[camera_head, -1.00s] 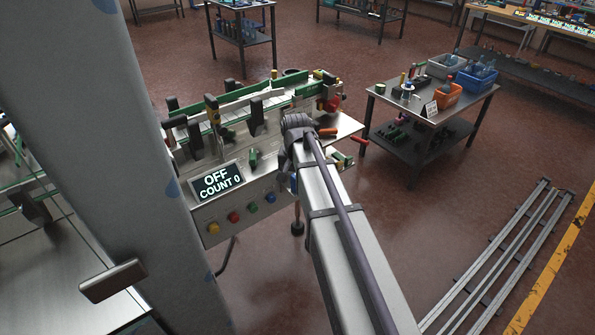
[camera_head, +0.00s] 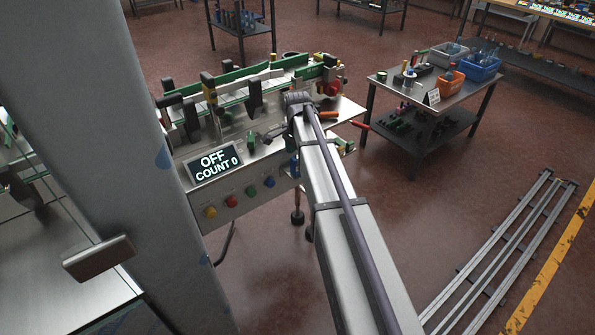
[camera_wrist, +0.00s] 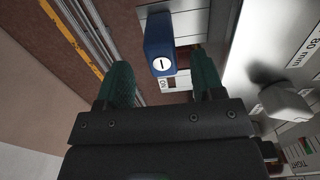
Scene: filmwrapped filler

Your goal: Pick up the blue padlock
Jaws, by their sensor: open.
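The blue padlock (camera_wrist: 159,42) shows in the wrist view as a blue block with a white round mark, at the upper middle. My gripper (camera_wrist: 161,70) is open, with one green finger to the left of the padlock and one to the right. The padlock lies in line with the gap, toward the fingertips; I cannot tell how deep it is between them. No contact is visible. A small blue patch (camera_head: 293,166) beside my arm may be the padlock.
The machine (camera_head: 232,165) with an "OFF COUNT 0" display (camera_head: 215,163) stands left of my arm. A grey knob (camera_wrist: 284,101) and labelled panel lie right of the fingers. A table with bins (camera_head: 441,82) stands at right. Rails (camera_head: 497,252) lie on the floor.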

